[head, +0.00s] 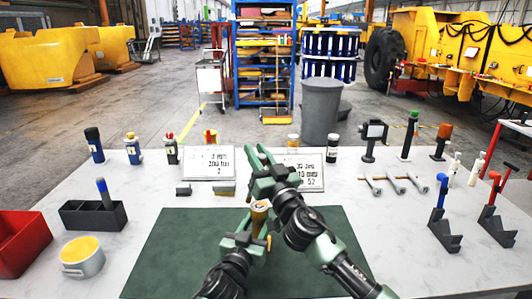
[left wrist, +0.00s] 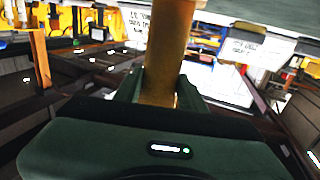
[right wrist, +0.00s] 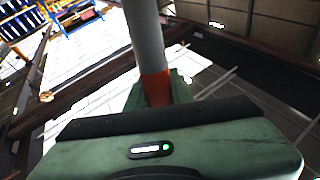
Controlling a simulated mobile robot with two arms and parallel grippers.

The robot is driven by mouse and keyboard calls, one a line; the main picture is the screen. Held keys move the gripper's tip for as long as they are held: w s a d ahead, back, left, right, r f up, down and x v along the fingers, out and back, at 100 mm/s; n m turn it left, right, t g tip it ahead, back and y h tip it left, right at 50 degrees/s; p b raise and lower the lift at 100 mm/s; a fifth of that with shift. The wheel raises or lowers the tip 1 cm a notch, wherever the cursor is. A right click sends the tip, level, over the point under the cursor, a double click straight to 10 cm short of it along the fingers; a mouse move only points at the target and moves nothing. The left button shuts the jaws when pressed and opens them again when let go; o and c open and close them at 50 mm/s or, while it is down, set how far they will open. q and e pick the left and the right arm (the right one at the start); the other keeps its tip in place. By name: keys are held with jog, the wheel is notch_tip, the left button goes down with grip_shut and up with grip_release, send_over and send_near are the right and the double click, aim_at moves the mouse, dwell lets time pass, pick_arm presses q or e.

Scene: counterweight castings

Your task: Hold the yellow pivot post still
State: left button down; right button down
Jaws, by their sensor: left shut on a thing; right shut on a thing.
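The yellow pivot post (head: 259,213) stands over the green mat in the head view, its top close under my right gripper. My left gripper (head: 251,238) is shut on its lower part. In the left wrist view the post (left wrist: 168,55) rises between the two fingers, brownish yellow in the shade. My right gripper (head: 266,160) is above and beyond the left one. In the right wrist view it is shut on a grey rod (right wrist: 146,35) with an orange-red band (right wrist: 156,88) at the fingers. I cannot make out this rod in the head view. The post's foot is hidden by my left gripper.
The green mat (head: 172,250) is otherwise bare. A dark box (head: 92,216), round tin (head: 82,262) and red bin (head: 20,240) are left. Tool stands (head: 440,238) and metal pins (head: 396,184) are right.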

jog(key=d+f, duration=0.2)
jog(key=d, duration=0.4)
jog(key=shift+w+a+f, duration=0.1)
jog(key=shift+a, duration=1.4)
jog(key=shift+w+a+f, duration=0.1)
jog(key=shift+a, duration=1.4)
notch_tip(320, 180, up, 12)
jog(key=shift+d, duration=0.2)
jog(key=s+a+f, duration=0.1)
jog(key=s+f, duration=0.3)
jog(key=f, duration=0.2)
jog(key=shift+s+f+n, duration=0.15)
jog(key=shift+s+n, duration=0.15)
jog(key=shift+n, duration=0.1)
